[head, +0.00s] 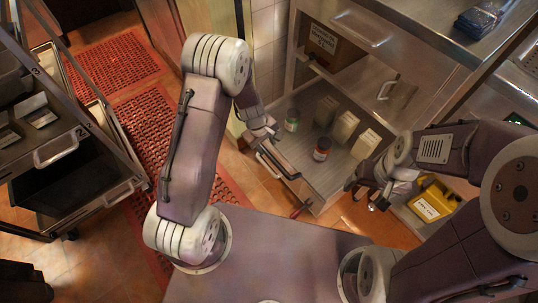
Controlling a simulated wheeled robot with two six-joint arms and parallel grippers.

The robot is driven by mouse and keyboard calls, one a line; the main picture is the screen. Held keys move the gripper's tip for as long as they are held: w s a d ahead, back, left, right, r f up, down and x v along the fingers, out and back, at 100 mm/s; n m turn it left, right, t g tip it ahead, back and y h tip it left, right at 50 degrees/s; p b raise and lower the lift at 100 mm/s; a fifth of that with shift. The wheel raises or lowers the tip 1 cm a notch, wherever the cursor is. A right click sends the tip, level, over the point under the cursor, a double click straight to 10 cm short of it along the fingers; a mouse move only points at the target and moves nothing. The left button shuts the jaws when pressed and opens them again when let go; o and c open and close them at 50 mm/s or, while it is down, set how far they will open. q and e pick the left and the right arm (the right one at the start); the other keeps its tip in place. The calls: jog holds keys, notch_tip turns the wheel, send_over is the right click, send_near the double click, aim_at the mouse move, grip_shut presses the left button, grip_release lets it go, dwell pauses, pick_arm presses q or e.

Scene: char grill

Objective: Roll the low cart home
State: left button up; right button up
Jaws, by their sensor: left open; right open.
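A low, steel-walled tray-like unit (322,184), which looks like the low cart, stands on the floor below the steel counter. It holds a green-labelled jar (292,121), a dark jar with a red-brown label (322,149) and several pale cartons (345,126). A bar handle (286,168) is on its near left side. My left gripper (268,146) is open close to that handle; whether it touches cannot be told. My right gripper (371,188) is open and empty, right of the unit's near end. The unit's wheels are not visible.
A yellow labelled container (433,202) is right of my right gripper. Above is the steel counter (420,30) with a dark folded bundle (479,19). A wheeled rack with trays (60,150) stands left. Red mats (150,125) cover the floor between.

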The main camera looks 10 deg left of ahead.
aim_at(270, 155)
pick_arm(q)
jog(key=f+b, duration=0.1)
jog(key=f, duration=0.2)
jog(key=w+f+b, duration=0.1)
jog(key=f+b, duration=0.1)
jog(key=f, duration=0.1)
jog(key=f+b, duration=0.2)
jog(key=f, duration=0.1)
jog(key=shift+w+d, duration=0.3)
jog(key=shift+d, duration=0.1)
jog(key=shift+c, duration=0.2)
grip_shut()
dwell(0.6)
